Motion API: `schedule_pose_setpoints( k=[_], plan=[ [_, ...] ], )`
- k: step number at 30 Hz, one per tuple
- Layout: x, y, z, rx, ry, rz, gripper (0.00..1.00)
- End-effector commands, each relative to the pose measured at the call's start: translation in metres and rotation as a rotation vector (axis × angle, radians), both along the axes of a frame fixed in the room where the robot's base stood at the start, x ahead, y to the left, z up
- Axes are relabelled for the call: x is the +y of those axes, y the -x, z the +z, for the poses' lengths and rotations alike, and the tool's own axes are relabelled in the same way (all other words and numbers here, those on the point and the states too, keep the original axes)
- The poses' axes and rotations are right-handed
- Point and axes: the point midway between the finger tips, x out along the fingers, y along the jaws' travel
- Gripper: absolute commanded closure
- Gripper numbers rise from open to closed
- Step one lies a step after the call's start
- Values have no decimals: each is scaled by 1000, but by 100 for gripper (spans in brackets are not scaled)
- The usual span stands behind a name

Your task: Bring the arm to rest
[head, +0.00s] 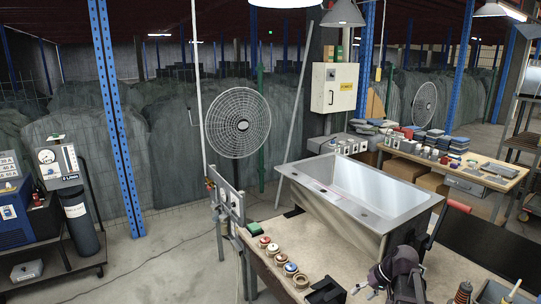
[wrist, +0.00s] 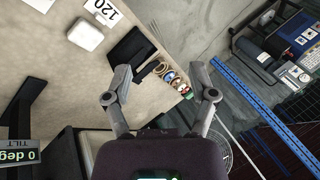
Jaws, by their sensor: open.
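My gripper (head: 364,291) is above the near part of the workbench (head: 300,250), in front of the metal sink (head: 310,182), with its fingers towards the left. The wrist view shows my gripper (wrist: 158,84) with its two fingers spread wide apart and nothing between them. Beyond the fingers lie a black stand (wrist: 130,55) and a row of small round coloured items (wrist: 168,75) on the bench.
In the head view, the round items (head: 291,269) and a black stand (head: 325,291) line the bench's left edge. A fan (head: 237,123) stands behind. A second table (head: 455,165) holds many small goods at the right. Open floor lies at the left.

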Motion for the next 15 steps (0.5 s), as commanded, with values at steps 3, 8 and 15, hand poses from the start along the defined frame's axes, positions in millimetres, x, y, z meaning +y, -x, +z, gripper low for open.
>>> schedule_pose_setpoints(
  k=[3,8,15],
  plan=[
    [30,19,-7,51,74,8,26],
    [59,41,-15,105,180,9,26],
    [95,75,-23,154,346,-1,26]
  ],
)
